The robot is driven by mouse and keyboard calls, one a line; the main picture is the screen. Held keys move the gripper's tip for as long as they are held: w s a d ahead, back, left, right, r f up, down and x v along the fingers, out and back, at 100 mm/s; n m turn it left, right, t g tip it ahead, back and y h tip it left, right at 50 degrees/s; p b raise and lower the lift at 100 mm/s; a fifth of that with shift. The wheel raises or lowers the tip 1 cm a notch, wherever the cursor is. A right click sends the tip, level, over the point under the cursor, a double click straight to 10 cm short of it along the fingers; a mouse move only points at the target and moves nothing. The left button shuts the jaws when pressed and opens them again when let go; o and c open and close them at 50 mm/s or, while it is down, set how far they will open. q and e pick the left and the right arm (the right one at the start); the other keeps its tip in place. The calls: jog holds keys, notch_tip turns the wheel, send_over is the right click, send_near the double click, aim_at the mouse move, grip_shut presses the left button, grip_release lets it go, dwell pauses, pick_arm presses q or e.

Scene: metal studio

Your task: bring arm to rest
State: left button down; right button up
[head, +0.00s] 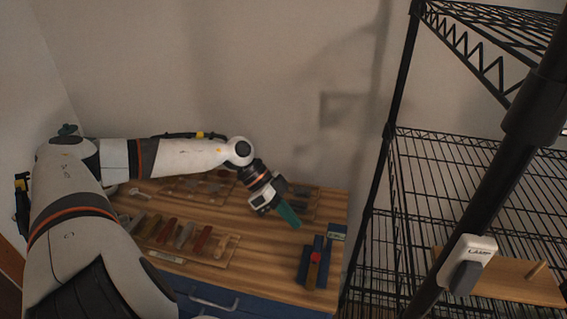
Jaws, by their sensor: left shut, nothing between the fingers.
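My left arm (185,157) comes in from the left and reaches over the wooden worktop (285,254). My left gripper (290,218), with teal fingers, is shut and empty. It points down and to the right above the right part of the worktop. I cannot tell how high its fingertips are above the surface. My right gripper is not in view.
Several tools lie in a wooden holder (228,247) left of the gripper. Blue drawers (245,304) are below. A black wire shelf (440,140) and a thick black pole (497,165) stand right.

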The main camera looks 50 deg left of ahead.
pick_arm(q)
jog(key=w+d+n+t, duration=0.2)
jog(key=w+d+t, duration=0.1)
jog(key=d+t, duration=0.35)
jog(key=w+d+n+t, duration=0.2)
jog(key=w+d+t, duration=0.1)
jog(key=d+t, duration=0.3)
jog(key=s+d+f+n+g+y, duration=0.2)
jog(key=s+f+g+y, duration=0.35)
jog(key=s, duration=0.55)
jog(key=s+d+f+n+g+y, duration=0.25)
jog(key=s+f+g, duration=0.45)
jog(key=s, duration=0.5)
notch_tip(320, 180, down, 30)
jog(key=s+b, duration=0.2)
jog(key=s+a+f+g, duration=0.1)
jog(key=s+a+f, duration=0.1)
jog(key=s+f, duration=0.5)
jog(key=s+a+f, duration=0.1)
jog(key=s+f, duration=0.7)
jog(key=shift+s+a+f+g+y+b, duration=0.3)
jog(key=shift+a+g, duration=0.05)
jog(key=shift+g, duration=0.05)
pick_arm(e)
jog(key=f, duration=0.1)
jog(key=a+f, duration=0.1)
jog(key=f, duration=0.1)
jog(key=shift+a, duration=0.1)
